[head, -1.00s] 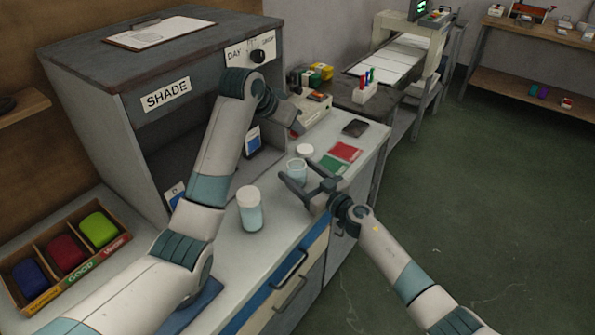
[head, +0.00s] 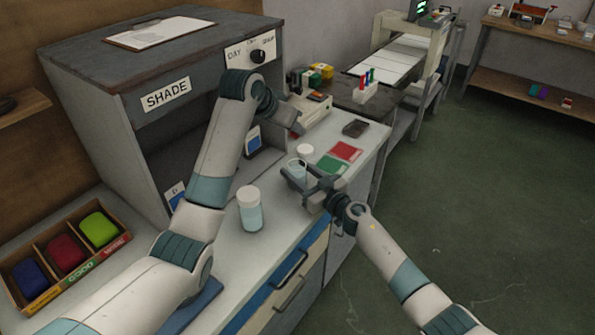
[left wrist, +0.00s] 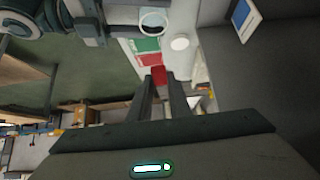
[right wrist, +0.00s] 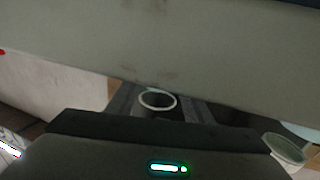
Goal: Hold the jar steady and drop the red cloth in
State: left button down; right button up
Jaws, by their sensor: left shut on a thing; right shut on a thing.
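The open jar (head: 296,172) stands upright on the counter, and its rim shows in the left wrist view (left wrist: 153,20) and right wrist view (right wrist: 157,101). My right gripper (head: 299,182) is shut around the jar from the front right. My left gripper (head: 294,132) is shut on a small red cloth (left wrist: 158,74), held above the counter beyond the jar and not over its mouth. In the head view the cloth is mostly hidden by the gripper.
A white lid (head: 305,151) lies behind the jar. Red (head: 347,151) and green (head: 332,165) flat swatches lie to its right. A lidded jar (head: 250,210) stands to the left. The shade cabinet (head: 140,130) rises behind; a sorting tray (head: 68,257) sits at far left.

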pick_arm(q)
jog(key=shift+f, duration=3.9)
jog(key=c, duration=1.6)
grip_release()
jog(key=shift+o, duration=0.2)
jog(key=shift+s+a+r, duration=0.1)
jog(key=v, duration=1.1)
jog(key=shift+s+a+r, duration=0.15)
jog(key=shift+s+r, duration=0.05)
jog(key=shift+r, duration=0.15)
